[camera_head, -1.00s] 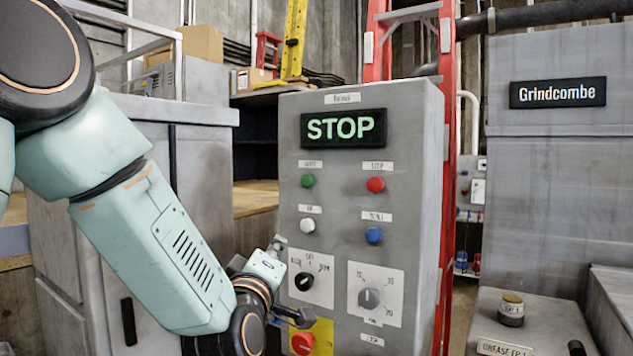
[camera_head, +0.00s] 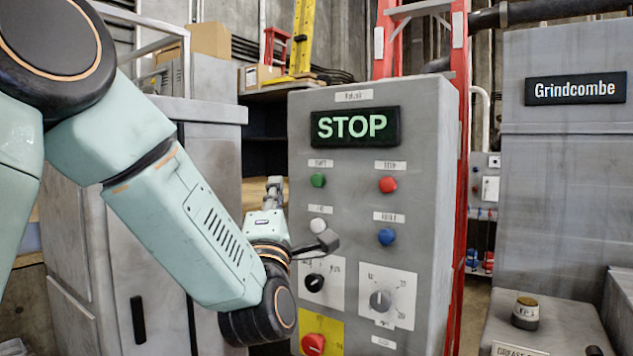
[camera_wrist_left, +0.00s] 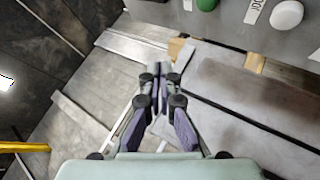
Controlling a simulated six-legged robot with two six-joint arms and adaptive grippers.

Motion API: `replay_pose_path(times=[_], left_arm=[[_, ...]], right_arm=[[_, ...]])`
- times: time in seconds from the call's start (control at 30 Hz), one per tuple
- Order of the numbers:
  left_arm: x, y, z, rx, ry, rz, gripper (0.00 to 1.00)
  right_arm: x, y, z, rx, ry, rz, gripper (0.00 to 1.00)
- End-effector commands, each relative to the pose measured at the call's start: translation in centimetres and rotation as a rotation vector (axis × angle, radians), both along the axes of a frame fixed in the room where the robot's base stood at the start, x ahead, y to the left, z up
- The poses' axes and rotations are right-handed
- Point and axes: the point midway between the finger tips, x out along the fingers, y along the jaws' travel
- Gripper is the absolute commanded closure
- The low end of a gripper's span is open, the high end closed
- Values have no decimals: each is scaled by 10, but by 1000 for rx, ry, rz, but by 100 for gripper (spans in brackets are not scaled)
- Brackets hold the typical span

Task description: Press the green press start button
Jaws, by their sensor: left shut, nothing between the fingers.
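The green button (camera_head: 318,180) is at the upper left of the grey control panel (camera_head: 430,150), below a lit STOP display (camera_head: 354,126). It also shows at the top edge of the left wrist view (camera_wrist_left: 207,4). My left gripper (camera_head: 274,184) points upward just left of the panel, about level with the green button in the picture and apart from it. In the left wrist view its fingers (camera_wrist_left: 160,72) are together with nothing between them. My right gripper is in neither view.
A red button (camera_head: 388,184), white button (camera_head: 318,226), blue button (camera_head: 387,236), two black and grey knobs and a lower red button (camera_head: 313,344) share the panel. A red ladder (camera_head: 461,180) stands behind it. A grey cabinet (camera_head: 213,150) is at left.

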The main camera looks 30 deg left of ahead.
Motion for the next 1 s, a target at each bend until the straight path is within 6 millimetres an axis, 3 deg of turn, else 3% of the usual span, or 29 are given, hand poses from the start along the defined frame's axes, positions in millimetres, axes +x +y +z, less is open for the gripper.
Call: replay_pose_path(times=[0.17, 0.57, 0.7, 1.0], left_arm=[[12, -1, 0, 4, 3, 0, 100], [63, -6, 1, 2, 2, -3, 100], [77, -6, -1, 2, 1, -2, 100], [89, -7, -1, 1, 3, -2, 100]], right_arm=[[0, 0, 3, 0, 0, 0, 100], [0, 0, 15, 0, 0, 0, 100], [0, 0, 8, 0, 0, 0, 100], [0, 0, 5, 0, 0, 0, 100]])
